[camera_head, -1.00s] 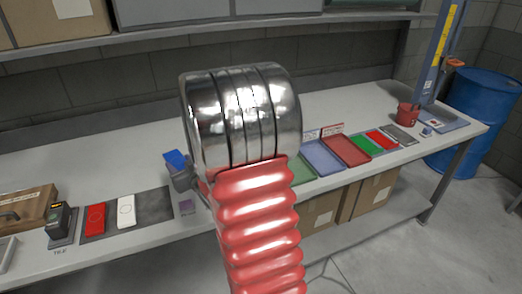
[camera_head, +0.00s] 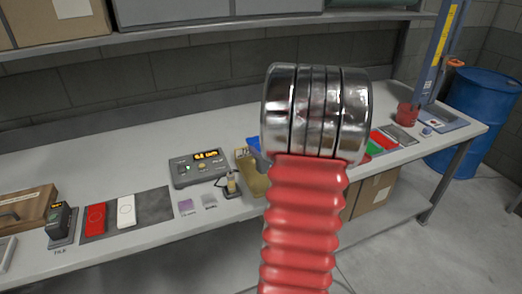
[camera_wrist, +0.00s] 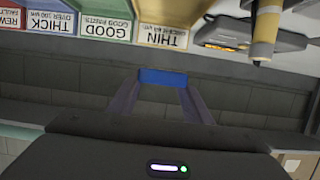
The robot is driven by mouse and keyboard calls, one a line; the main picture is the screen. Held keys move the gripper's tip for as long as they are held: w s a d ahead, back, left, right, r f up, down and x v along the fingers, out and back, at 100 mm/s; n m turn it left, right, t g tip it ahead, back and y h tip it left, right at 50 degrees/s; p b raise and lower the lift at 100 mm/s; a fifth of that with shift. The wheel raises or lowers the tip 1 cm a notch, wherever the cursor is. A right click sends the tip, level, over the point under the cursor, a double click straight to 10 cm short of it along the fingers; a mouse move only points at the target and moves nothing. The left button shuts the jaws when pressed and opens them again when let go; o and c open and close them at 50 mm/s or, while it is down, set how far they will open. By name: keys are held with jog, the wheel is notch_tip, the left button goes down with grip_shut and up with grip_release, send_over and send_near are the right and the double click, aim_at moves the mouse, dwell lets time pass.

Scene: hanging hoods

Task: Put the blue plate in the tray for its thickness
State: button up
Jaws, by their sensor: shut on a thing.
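The blue plate (camera_wrist: 162,77) is held between the two fingertips of my gripper (camera_wrist: 162,85), seen edge-on in the wrist view. In the head view a blue bit (camera_head: 253,143) shows left of my arm, which hides the gripper there. The wrist view is upside down. Along its top edge are labelled trays: THICK (camera_wrist: 50,20), GOOD (camera_wrist: 104,24) and THIN (camera_wrist: 162,37), with REWORK (camera_wrist: 10,18) at the corner. In the head view a yellowish tray (camera_head: 252,180) shows beside my arm. The other trays are mostly hidden there.
A gauge with a lit display (camera_head: 200,167) stands on the bench, its reading too blurred to trust. A probe on a stand (camera_head: 231,185) is beside it. Red (camera_head: 95,218) and white (camera_head: 126,211) pieces lie on a dark mat. A red pot (camera_head: 407,114) stands far right.

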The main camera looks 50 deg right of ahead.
dwell(0.3)
jog(key=shift+f, duration=5.4)
jog(key=shift+s+a, duration=0.1)
jog(key=shift+s, duration=0.05)
jog(key=shift+f, duration=0.5)
jog(key=o, duration=1.2)
jog(key=shift+o, duration=0.2)
jog(key=shift+f, duration=0.1)
jog(key=shift+s, duration=0.1)
jog(key=v, duration=1.3)
jog(key=shift+s+r, duration=0.2)
jog(key=shift+s, duration=0.05)
